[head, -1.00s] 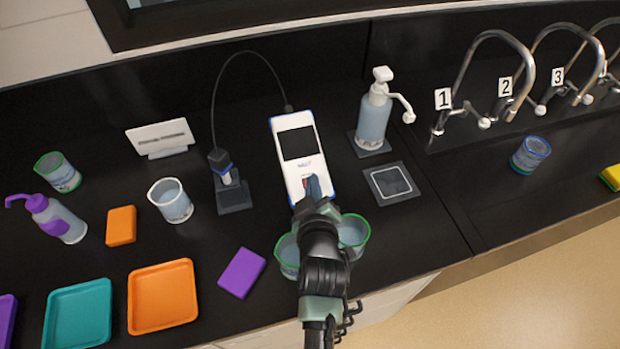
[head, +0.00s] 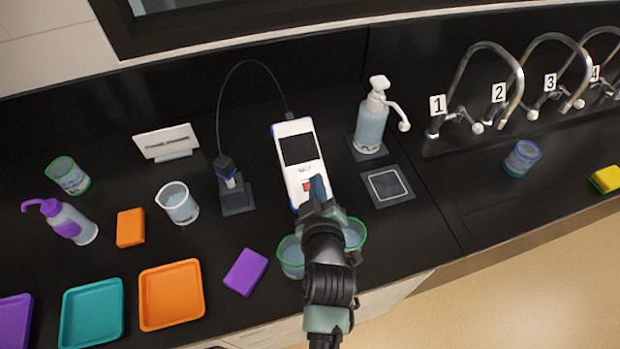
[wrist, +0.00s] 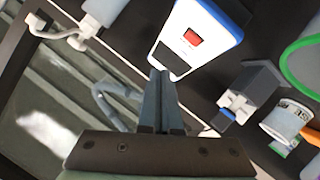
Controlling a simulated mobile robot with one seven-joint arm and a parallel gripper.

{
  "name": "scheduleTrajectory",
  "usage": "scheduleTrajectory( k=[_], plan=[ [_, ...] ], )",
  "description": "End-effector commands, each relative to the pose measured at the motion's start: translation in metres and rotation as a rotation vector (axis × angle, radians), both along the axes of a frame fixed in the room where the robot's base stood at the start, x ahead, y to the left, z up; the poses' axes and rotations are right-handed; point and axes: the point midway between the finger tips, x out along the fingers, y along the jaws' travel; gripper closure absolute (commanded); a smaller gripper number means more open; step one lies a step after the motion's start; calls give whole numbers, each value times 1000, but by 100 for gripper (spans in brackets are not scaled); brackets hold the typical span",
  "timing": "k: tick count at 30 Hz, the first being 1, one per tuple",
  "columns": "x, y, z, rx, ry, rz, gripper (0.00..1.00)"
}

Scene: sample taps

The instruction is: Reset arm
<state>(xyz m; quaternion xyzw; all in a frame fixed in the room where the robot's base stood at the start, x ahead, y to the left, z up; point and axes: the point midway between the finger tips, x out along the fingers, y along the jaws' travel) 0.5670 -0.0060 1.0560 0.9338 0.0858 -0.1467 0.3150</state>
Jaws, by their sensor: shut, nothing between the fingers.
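My gripper (head: 318,190) is shut and empty. In the head view it is over the lower end of a white handheld meter (head: 299,160) with a dark screen and a red button. In the wrist view the closed fingertips (wrist: 160,78) appear just off the lower end of the meter (wrist: 192,40), whose red button is uncovered. I cannot tell if they touch it. My arm reaches in from the bottom edge and partly hides two green-rimmed beakers, one on the left (head: 290,257) and one on the right (head: 353,234).
A probe in a stand (head: 234,190) is cabled to the meter. A pump bottle (head: 371,120) and square pad (head: 387,186) stand right of it. Taps and a blue-rimmed beaker (head: 522,158) are further right. Trays, sponges, a beaker (head: 177,203) and a wash bottle (head: 62,220) lie left.

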Motion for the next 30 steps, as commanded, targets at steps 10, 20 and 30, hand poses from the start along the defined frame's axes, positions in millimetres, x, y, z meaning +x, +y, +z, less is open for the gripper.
scheduleTrajectory(
  k=[10,20,30],
  plan=[
    [-3,-1,6,0,0,0,100],
    [-2,-1,9,1,-5,0,100],
    [38,4,184,152,-298,-37,100]
  ],
)
